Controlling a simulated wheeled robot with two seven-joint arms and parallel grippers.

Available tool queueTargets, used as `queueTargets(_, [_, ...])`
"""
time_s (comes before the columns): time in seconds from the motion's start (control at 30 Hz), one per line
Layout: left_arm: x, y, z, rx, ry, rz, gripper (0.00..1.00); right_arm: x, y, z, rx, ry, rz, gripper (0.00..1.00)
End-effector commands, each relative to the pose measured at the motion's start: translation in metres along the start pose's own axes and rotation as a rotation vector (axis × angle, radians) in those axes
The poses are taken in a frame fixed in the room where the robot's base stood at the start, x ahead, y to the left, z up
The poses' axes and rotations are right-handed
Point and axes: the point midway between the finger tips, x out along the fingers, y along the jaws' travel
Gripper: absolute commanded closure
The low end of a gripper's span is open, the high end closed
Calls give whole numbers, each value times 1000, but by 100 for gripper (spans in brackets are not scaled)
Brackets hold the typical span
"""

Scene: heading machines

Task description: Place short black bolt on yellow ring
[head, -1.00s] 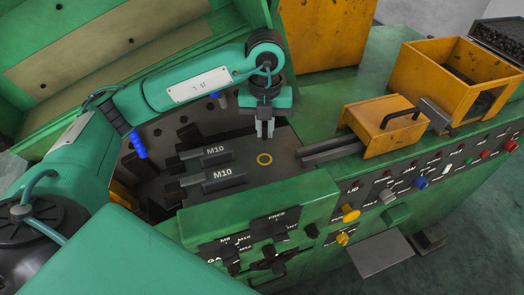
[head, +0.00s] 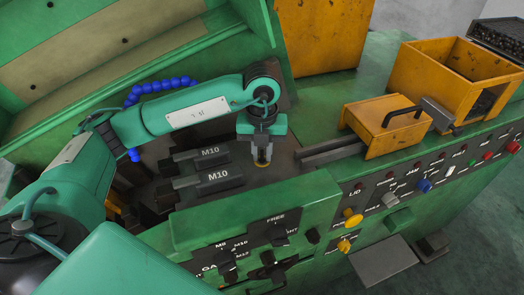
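My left gripper (head: 262,162) points straight down over the dark work plate, with its fingertips at the yellow ring (head: 262,166). The fingers hide most of the ring, and a little yellow shows around the tips. The fingers look close together. I cannot tell whether they are shut or whether anything is between them. I cannot make out a short black bolt in this view; one between the fingers would be too small and covered to tell. My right gripper is not in view.
Two dark blocks marked M10, an upper one (head: 210,153) and a lower one (head: 219,178), lie left of the gripper. A yellow box with a black handle (head: 382,125) and an open yellow bin (head: 450,75) stand to the right. A green control panel (head: 255,212) rises in front.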

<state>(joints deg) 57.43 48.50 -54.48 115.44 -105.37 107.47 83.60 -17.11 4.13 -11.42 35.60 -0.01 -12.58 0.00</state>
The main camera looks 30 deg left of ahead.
Motion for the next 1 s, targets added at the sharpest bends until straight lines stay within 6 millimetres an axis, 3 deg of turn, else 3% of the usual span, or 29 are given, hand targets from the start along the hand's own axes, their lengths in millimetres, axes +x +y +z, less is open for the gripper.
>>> queueTargets(0.07, [0,0,0,0,0,0,65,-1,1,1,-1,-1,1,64])
queueTargets(0.47, [-7,0,0,0,0,0,65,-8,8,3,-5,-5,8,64])
queueTargets(0.8, [-81,-1,0,1,-2,-1,65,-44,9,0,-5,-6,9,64])
queueTargets(1.0, [-113,0,0,0,-1,-1,65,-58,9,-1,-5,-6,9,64])
